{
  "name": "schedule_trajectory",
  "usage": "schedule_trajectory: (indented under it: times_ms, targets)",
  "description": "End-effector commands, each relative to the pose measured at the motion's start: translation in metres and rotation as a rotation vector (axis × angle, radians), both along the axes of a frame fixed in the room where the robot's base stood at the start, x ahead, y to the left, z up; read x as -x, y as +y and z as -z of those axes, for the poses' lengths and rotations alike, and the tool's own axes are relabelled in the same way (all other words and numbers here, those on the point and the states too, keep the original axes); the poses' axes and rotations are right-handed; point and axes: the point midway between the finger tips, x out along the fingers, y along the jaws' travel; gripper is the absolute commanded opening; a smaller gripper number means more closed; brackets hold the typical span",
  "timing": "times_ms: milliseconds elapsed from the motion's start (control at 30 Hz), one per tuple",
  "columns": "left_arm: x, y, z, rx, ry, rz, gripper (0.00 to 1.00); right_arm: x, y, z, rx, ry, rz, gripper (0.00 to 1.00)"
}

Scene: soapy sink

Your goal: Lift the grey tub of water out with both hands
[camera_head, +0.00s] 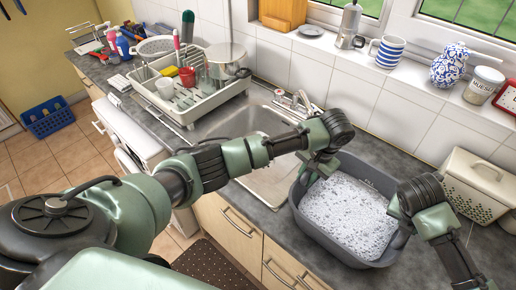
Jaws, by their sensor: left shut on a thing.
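The grey tub (328,240) stands on the dark counter right of the sink, full of white foam (348,212) that hides the water. My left gripper (317,172) is shut on the tub's left rim near the back corner. My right gripper (399,218) is at the tub's right rim, its fingers partly hidden by its own body. I cannot tell whether it is open or shut there. The tub looks level.
The steel sink (262,183) with its tap (296,103) is left of the tub. A dish rack (190,95) stands further left. A cream basket (476,185) is at the right. The tiled wall and sill close off the back.

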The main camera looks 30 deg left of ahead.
Motion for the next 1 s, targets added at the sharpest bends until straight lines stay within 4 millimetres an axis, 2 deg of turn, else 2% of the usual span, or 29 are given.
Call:
schedule_trajectory:
  times_ms: [167, 200, 267, 500, 600, 833, 867, 900, 933, 1000]
  targets:
    - [0.0014, -0.0003, 0.002, 0.0, 0.005, 0.003, 0.0, -0.0017, -0.0005, -0.003, 0.0, -0.004, 0.001, 0.0]
    - [0.0014, -0.0004, 0.0019, 0.0, 0.005, 0.003, 0.32, -0.0018, -0.0005, -0.0031, 0.0, -0.005, 0.001, 0.0]
    - [0.0013, -0.0004, 0.0017, -0.001, 0.004, 0.002, 0.46, -0.0018, -0.0005, -0.0031, 0.0, -0.006, 0.002, 0.0]
    - [0.0006, -0.0002, 0.0007, 0.0, 0.002, 0.002, 0.46, -0.0021, -0.0011, -0.0031, 0.0, -0.007, 0.004, 0.0]
    - [0.002, 0.0003, 0.0035, -0.001, 0.006, 0.001, 0.73, 0.0, -0.0018, 0.0008, 0.003, 0.001, 0.004, 0.0]
    - [0.0009, 0.0001, 0.0017, -0.001, 0.003, 0.001, 0.73, 0.0001, -0.0016, 0.0007, 0.003, 0.001, 0.004, 0.0]
    - [0.0009, 0.0001, 0.0016, -0.001, 0.003, 0.0, 0.73, 0.0001, -0.0016, 0.0006, 0.003, 0.001, 0.004, 0.26]
    - [0.0008, 0.0, 0.0014, 0.0, 0.002, 0.001, 0.73, 0.0001, -0.0015, 0.0006, 0.002, 0.0, 0.004, 0.37]
    - [0.0007, 0.0, 0.0013, 0.0, 0.002, 0.001, 0.73, 0.0001, -0.0013, 0.0006, 0.002, 0.0, 0.004, 0.46]
    - [0.0006, 0.0, 0.0011, 0.0, 0.002, 0.001, 0.73, 0.0, -0.0011, 0.0005, 0.001, 0.001, 0.003, 0.46]
